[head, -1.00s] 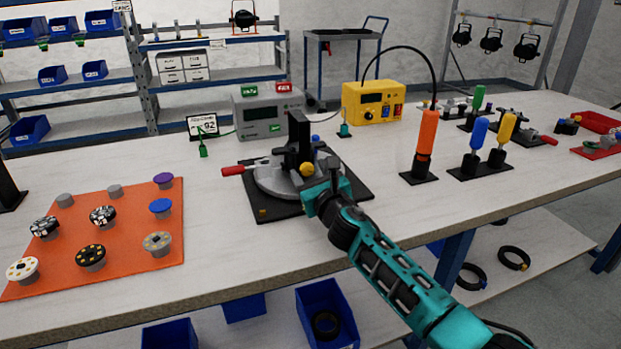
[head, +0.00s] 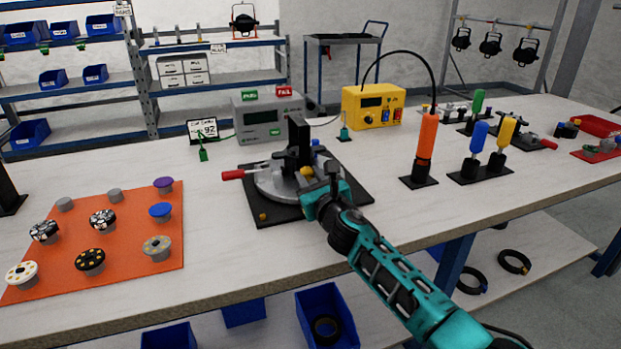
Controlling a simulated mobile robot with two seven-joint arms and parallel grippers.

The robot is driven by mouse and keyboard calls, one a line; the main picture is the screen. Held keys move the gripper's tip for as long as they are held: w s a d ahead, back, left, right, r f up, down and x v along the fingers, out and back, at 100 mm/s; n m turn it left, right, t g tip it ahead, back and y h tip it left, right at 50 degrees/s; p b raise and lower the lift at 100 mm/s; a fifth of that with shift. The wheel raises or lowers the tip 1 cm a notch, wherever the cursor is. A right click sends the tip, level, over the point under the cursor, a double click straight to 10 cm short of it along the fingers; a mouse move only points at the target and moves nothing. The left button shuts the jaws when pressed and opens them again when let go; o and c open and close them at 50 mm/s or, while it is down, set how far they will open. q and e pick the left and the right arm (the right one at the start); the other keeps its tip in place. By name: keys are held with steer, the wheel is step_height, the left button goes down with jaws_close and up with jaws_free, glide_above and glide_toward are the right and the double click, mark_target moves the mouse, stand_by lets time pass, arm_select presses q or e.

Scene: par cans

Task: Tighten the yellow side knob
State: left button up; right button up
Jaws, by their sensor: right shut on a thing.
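The yellow side knob (head: 306,171) sits on the near side of the round grey fixture (head: 272,184), next to a black upright block (head: 298,143). The fixture stands on a black base plate (head: 262,212) on the bench. My right gripper (head: 312,178) comes in from the lower right and is shut on the yellow knob, hiding much of it. The fixture's red handle (head: 233,175) points left, and a blue knob (head: 316,142) shows behind the block. My left gripper is not in view.
An orange mat (head: 120,255) with several round parts lies at left. A grey PASS/FAIL tester (head: 268,118) and a yellow unit (head: 374,106) stand behind the fixture. An orange-handled tool (head: 427,138) stands upright at right. The bench front is clear.

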steer(key=m, duration=0.3)
steer(key=shift+m, duration=1.9)
steer(key=o, duration=1.1)
steer(key=shift+d, duration=0.1)
steer(key=shift+c, duration=0.2)
